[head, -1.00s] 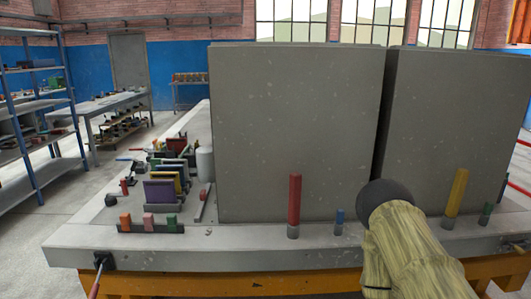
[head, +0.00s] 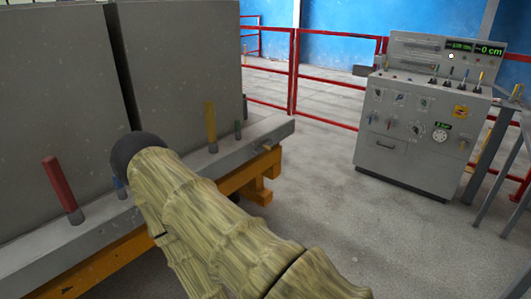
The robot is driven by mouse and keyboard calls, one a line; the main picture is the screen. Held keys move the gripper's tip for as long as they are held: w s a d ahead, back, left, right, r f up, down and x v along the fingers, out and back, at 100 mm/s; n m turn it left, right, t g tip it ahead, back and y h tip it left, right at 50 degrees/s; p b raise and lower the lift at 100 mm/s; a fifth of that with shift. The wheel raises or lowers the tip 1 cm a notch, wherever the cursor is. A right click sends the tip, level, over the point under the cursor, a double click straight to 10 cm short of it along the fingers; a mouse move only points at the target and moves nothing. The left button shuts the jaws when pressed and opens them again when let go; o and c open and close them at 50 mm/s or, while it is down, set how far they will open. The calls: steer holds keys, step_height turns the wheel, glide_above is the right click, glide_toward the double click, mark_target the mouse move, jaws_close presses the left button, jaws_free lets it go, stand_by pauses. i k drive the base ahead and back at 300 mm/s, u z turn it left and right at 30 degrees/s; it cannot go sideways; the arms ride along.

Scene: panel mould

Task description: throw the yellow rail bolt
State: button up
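A yellow upright bar (head: 210,127) stands in a grey socket on the bench ledge, in front of the right grey panel (head: 190,60). It leans slightly. I cannot tell whether this bar is the rail bolt. No gripper fingers can be made out.
A red bar (head: 59,184), a short blue bar (head: 119,187) and a short green bar (head: 238,129) stand along the ledge. Red railings (head: 293,72) run behind the console. Grey floor lies open between bench and console. A metal frame (head: 490,155) stands at the right edge.

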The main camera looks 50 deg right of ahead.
mark_target(264, 145)
steer(key=k, duration=1.1)
steer(key=z, duration=0.65)
steer(key=i, duration=1.1)
steer(key=z, duration=0.8)
